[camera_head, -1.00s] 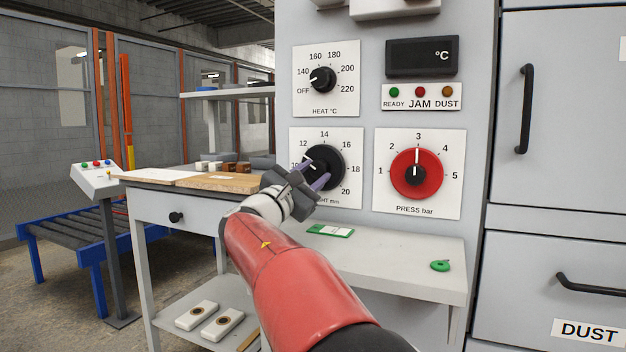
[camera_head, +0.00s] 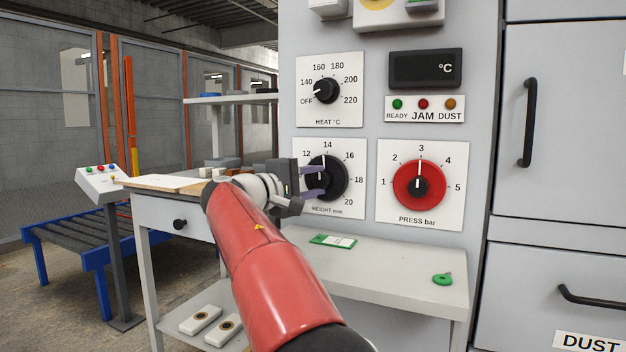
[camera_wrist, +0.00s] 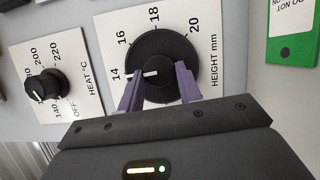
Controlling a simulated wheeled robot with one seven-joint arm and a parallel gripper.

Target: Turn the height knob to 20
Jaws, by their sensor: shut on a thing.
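The height knob (camera_head: 338,178) is a round black dial with a white pointer on a white plate marked HEIGHT mm. Its pointer is at about 14, pointing up in the head view. In the wrist view the knob (camera_wrist: 163,42) shows its pointer towards the 14 mark; the 20 mark lies to the upper right. My gripper (camera_head: 321,181) is shut on the knob, with purple fingers on either side of its raised middle. The gripper (camera_wrist: 159,70) also shows in the wrist view. The 10 mark is hidden behind my gripper in the head view.
The heat knob (camera_head: 326,90) sits above, pointing near OFF. The red press knob (camera_head: 419,185) is close on the right, pointing at 3.

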